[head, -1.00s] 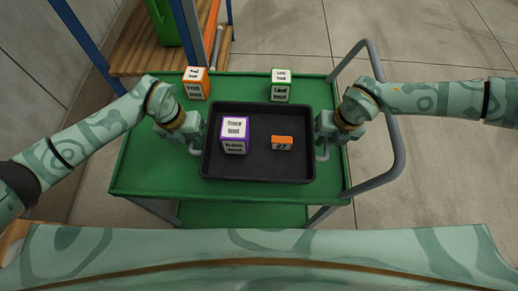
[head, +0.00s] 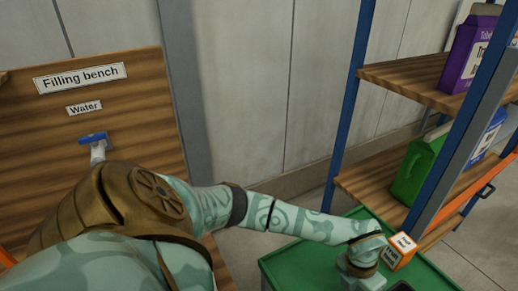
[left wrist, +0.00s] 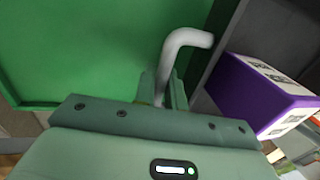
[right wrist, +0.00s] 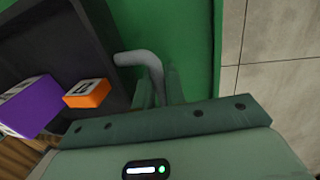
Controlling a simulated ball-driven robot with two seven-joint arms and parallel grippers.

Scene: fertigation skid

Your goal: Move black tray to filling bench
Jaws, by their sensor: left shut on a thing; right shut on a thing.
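The black tray (right wrist: 75,35) sits on a green cart, with a grey handle at each end. Only a sliver of the tray (head: 402,287) shows at the bottom edge of the head view. In the left wrist view my left gripper (left wrist: 165,88) is shut on one tray handle (left wrist: 186,40). In the right wrist view my right gripper (right wrist: 158,88) is shut on the other handle (right wrist: 138,59). A purple-edged box (left wrist: 255,90) and a small orange box (right wrist: 87,93) are in the tray. The filling bench (head: 120,125) shows its wooden back panel at left; my arm hides its lower part.
The green cart top (head: 305,262) is at the lower right. An orange-edged box (head: 400,250) stands near my left gripper. A shelf rack (head: 410,80) with a green jug (head: 415,170) and cartons stands behind. A blue-handled tap (head: 93,138) is on the bench panel.

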